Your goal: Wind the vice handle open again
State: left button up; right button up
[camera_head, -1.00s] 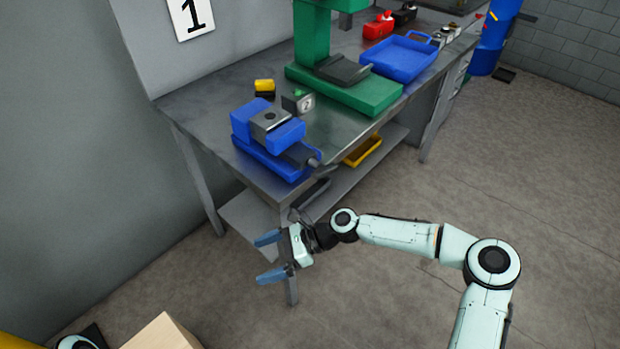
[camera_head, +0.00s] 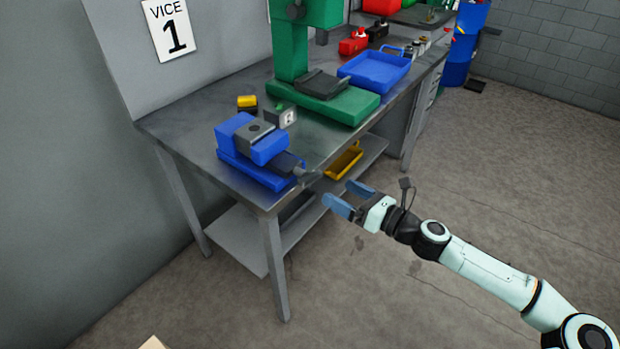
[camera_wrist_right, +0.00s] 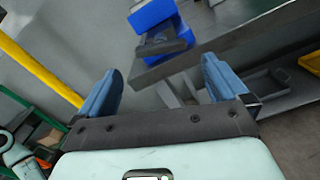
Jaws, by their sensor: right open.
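The blue vice (camera_head: 252,150) with a grey jaw block sits on the front left corner of the metal bench, and it also shows in the right wrist view (camera_wrist_right: 155,20). Its dark screw end (camera_head: 292,166) points toward the bench's front edge; I cannot make out the handle bar clearly. My right gripper (camera_head: 347,197) is open and empty, in front of the bench edge, to the right of the vice and apart from it. Its two blue fingers show in the right wrist view (camera_wrist_right: 163,88) with nothing between them. My left gripper is not in view.
The bench (camera_head: 190,118) has a green press (camera_head: 330,100), a blue tray (camera_head: 375,72) and a yellow-black item (camera_head: 247,103) on it. A yellow tray (camera_head: 343,160) is on the lower shelf. A sign reading VICE 1 (camera_head: 168,28) is on the panel. The floor in front is free.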

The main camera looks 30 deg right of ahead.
aim_at(314, 179)
jog(key=b+x, duration=0.1)
jog(key=x, duration=0.9)
jog(key=shift+a, duration=0.1)
jog(key=c, duration=0.7)
